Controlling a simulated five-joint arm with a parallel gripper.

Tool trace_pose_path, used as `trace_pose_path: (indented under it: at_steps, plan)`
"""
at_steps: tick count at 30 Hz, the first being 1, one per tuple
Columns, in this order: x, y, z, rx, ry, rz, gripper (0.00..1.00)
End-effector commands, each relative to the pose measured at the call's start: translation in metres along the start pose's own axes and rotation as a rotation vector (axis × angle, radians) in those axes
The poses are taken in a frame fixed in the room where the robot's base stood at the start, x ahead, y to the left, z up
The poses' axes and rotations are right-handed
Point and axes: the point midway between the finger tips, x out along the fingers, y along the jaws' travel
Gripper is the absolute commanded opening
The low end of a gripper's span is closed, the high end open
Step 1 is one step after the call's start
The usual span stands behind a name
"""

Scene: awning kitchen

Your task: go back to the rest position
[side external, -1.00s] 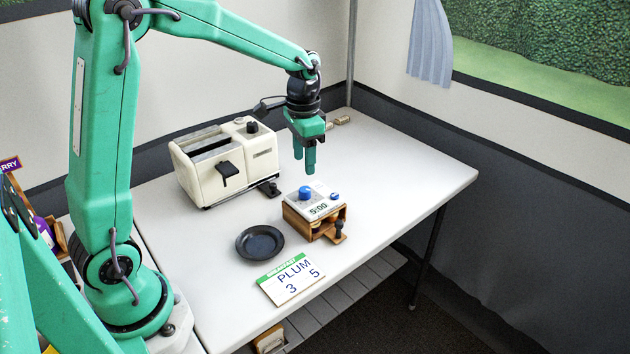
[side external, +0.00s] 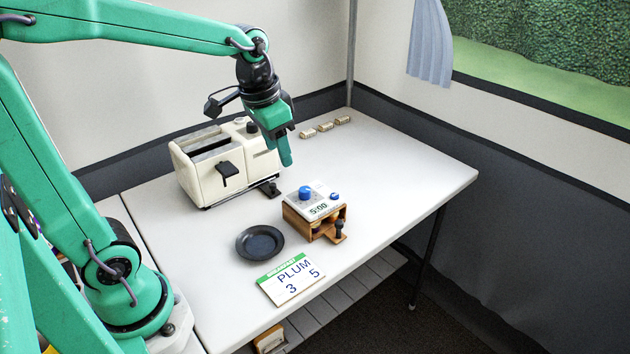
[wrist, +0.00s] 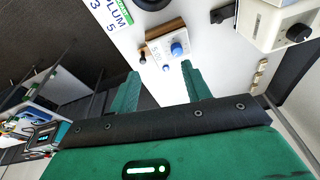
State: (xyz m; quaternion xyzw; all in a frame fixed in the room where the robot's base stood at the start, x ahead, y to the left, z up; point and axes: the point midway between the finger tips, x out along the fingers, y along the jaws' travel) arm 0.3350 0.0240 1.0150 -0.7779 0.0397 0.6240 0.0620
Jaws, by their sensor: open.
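My green gripper (side external: 285,148) hangs in the air over the table, in front of the toaster's right end in the side view. In the wrist view its two fingers (wrist: 160,88) are apart with nothing between them. The cream toaster (side external: 222,165) stands at the back left, and part of it shows in the wrist view (wrist: 272,22). The timer box (side external: 314,208), with blue knobs and a 5:00 display on a wooden base, stands on the table to the right of and below my gripper. No object is held.
A dark plate (side external: 260,243) and a card reading PLUM 3 5 (side external: 291,279) lie on the white table (side external: 400,180) near its front. Several small tan blocks (side external: 325,127) lie in a row at the back. The table's right side is clear.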

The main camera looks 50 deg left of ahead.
Motion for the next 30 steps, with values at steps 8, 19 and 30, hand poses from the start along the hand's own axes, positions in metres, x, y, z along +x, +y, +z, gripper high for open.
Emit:
trace_pose_path:
  at_steps: [8, 19, 30]
  plan:
    - [-0.025, 0.017, 0.038, -0.053, 0.103, -0.011, 0.48]
    - [-0.038, 0.034, 0.085, -0.121, 0.23, -0.009, 0.48]
    - [-0.037, 0.039, 0.101, -0.148, 0.273, -0.004, 0.48]
